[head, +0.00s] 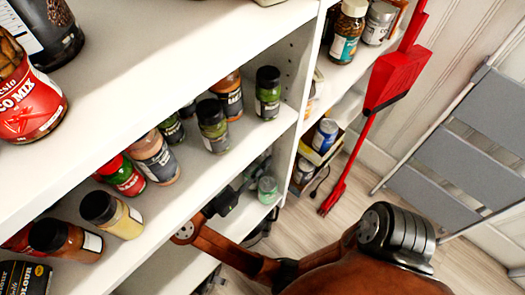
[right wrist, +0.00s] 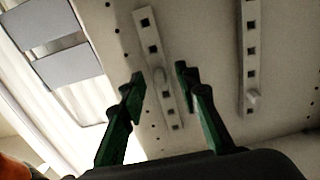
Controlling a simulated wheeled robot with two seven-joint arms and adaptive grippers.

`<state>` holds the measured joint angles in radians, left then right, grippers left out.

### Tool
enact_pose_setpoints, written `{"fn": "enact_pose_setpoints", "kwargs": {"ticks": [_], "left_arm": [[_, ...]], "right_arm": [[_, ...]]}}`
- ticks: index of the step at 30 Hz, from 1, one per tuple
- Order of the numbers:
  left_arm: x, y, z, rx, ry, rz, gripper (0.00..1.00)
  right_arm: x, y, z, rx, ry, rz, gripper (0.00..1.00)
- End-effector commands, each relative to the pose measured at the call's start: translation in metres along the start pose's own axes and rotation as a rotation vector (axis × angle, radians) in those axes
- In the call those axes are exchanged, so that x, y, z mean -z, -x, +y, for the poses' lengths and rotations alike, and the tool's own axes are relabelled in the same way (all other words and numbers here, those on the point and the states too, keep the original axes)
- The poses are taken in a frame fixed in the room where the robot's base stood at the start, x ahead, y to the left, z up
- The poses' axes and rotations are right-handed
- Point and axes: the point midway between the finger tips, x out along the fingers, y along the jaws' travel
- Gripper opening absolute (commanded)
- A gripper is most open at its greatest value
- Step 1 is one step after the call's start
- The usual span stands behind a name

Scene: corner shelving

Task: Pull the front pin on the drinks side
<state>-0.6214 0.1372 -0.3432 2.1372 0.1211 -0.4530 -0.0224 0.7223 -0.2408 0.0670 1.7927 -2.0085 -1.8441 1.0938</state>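In the right wrist view, my right gripper (right wrist: 160,76) has its two green fingers spread apart, with nothing held between them. A pale pin (right wrist: 159,80) sits on a slotted metal strip (right wrist: 149,45) and shows in the gap between the fingertips; whether it touches them cannot be told. A second pin (right wrist: 253,98) sits on another slotted strip (right wrist: 251,45) to the right, outside the fingers. In the head view the right gripper (head: 250,177) is below the jar shelf, near the upright panel, partly in shadow. My left gripper is not in view.
Spice jars (head: 155,158) stand on the shelf (head: 215,165) above my right arm. The upright panel (head: 301,90) parts it from shelves with drink cans (head: 325,135). A red broom-like tool (head: 395,78) and grey step ladder (head: 440,195) stand right; some floor (head: 345,225) is clear.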

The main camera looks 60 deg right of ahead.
Motion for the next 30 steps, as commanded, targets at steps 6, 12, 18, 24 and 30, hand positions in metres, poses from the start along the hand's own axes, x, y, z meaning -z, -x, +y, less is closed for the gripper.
{"fn": "enact_pose_setpoints", "kwargs": {"ticks": [6,12,18,24,30], "left_arm": [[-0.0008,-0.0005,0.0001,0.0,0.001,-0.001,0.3],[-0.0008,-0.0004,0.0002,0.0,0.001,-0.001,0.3],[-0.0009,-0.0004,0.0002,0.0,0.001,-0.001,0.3],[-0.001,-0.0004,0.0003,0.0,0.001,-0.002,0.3],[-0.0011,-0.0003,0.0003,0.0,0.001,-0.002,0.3]], "right_arm": [[-0.0001,0.0,0.0003,0.0,0.0,0.0,0.3],[0.0,-0.0001,0.0003,0.0,0.0,0.0,0.22],[0.0,-0.0002,0.0004,0.0,0.0,0.0,0.08],[0.0,-0.0002,0.0003,0.0,0.0,0.0,0.0],[0.0,-0.0001,0.0003,0.0,0.0,0.0,0.0]]}}
